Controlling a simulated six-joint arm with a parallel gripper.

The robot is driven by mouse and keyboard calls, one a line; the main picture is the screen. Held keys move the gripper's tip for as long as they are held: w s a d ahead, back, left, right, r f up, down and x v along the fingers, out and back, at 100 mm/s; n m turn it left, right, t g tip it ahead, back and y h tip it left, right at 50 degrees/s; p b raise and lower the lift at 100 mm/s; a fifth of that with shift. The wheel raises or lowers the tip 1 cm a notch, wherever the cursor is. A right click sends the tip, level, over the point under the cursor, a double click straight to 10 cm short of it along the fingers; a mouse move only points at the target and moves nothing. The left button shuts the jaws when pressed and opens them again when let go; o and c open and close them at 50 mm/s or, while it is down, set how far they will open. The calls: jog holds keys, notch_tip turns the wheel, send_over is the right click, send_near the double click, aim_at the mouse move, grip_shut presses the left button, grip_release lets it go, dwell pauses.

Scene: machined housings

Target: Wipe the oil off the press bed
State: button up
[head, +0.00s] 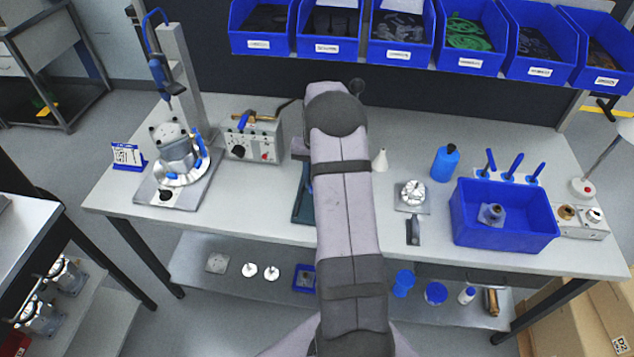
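A dark teal machine part (303,200), perhaps the press, shows at the left edge of my arm on the bench. Most of it is hidden behind my arm, so I cannot see the press bed clearly or tell whether oil lies on it. My gripper is not visible; my arm covers the middle of the bench. No wiping cloth can be clearly made out. One blue bin (402,28) on the back rail holds something pale grey that I cannot identify.
On the bench (240,192), a fixture with a grey housing (176,148) stands left, beside a control box (252,138). Right of my arm are a white cone (381,158), a chuck-like part (412,194), a blue bottle (445,163) and a blue crate (505,240) holding a grey part.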

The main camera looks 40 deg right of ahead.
jog(key=shift+r+p, duration=0.7)
jog(key=shift+r, duration=0.65)
jog(key=shift+w+a+f+b, duration=0.15)
jog(key=shift+a+f+b, duration=0.15)
jog(key=shift+f+b, duration=0.1)
jog(key=w+a+n+b, duration=0.2)
jog(key=w+a+b, duration=0.7)
jog(key=a, duration=0.1)
jog(key=shift+s+a+f+m+p, duration=0.15)
jog(key=shift+s+f+m+p, duration=0.3)
jog(key=shift+f, duration=1.05)
jog(key=shift+s+a+f+m+p, duration=0.2)
jog(key=shift+s+f+p, duration=0.4)
jog(key=shift+f, duration=0.85)
jog(key=shift+s+a+f+m+p, duration=0.15)
jog(key=shift+s+f+m+p, duration=0.35)
jog(key=shift+f, duration=1)
jog(key=shift+w+f, duration=0.1)
jog(key=shift+w, duration=0.05)
